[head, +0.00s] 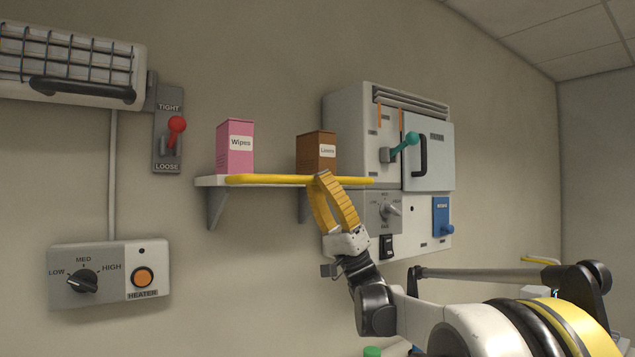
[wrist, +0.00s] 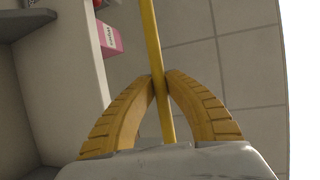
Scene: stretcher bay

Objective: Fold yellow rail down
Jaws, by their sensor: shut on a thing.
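The yellow rail (head: 270,179) runs along the front edge of a small wall shelf (head: 209,182), about level with the shelf board. My gripper (head: 323,178) is at the rail's right half, below the brown box. In the wrist view the yellow rail (wrist: 151,40) passes between the two yellow ribbed fingers (wrist: 160,84), and their tips close on it from both sides. The fingertips hide a short piece of the rail.
A pink wipes box (head: 235,150) and a brown box (head: 317,152) stand on the shelf. A wall cabinet (head: 430,160) with a teal lever is to the right. A red lever (head: 175,130) and a heater panel (head: 108,275) are to the left. Wall below the shelf is mostly clear.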

